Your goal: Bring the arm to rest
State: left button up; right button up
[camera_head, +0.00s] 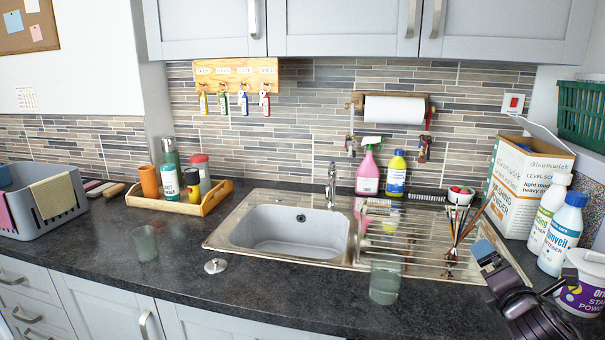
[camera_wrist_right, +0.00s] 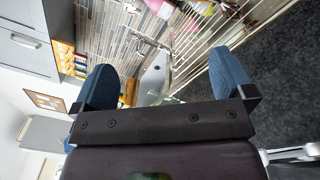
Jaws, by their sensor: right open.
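My right gripper (camera_head: 492,258) is at the right of the head view, above the worktop just right of the draining board. Its dark body comes in from the lower right. In the right wrist view the gripper (camera_wrist_right: 165,74) shows its two blue fingers spread wide with nothing between them. It is open and empty. My left gripper is not in view.
Close by are a bundle of thin sticks (camera_head: 459,236), a glass tumbler (camera_head: 385,283), white bottles (camera_head: 561,235), a purple-labelled tub (camera_head: 583,290) and a powder box (camera_head: 525,185). The sink (camera_head: 285,233) lies left. The front worktop (camera_head: 290,291) has free room.

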jog(key=s+a+f+m+g+y, duration=0.1)
jog(key=s+a+f+m, duration=0.25)
jog(key=f+m, duration=0.45)
jog(key=s+a+f+m+g+y, duration=0.1)
jog(key=s+a+f+m+y, duration=0.15)
jog(key=s+f+m, duration=0.4)
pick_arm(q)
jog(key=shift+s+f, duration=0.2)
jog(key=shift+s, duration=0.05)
pick_arm(e)
jog(key=s+a+f+m+g, duration=0.2)
jog(key=s+f+m, duration=0.2)
jog(key=s+f, duration=0.4)
jog(key=s+a+f+m+g+h, duration=0.1)
jog(key=s+a+f+m+g, duration=0.1)
jog(key=s+f+m, duration=0.3)
jog(key=s+a+f, duration=0.1)
jog(key=s+f, duration=0.2)
jog(key=s, duration=0.1)
jog(key=shift+s+a+g, duration=0.25)
jog(key=shift+s+g, duration=0.05)
jog(key=shift+s, duration=0.05)
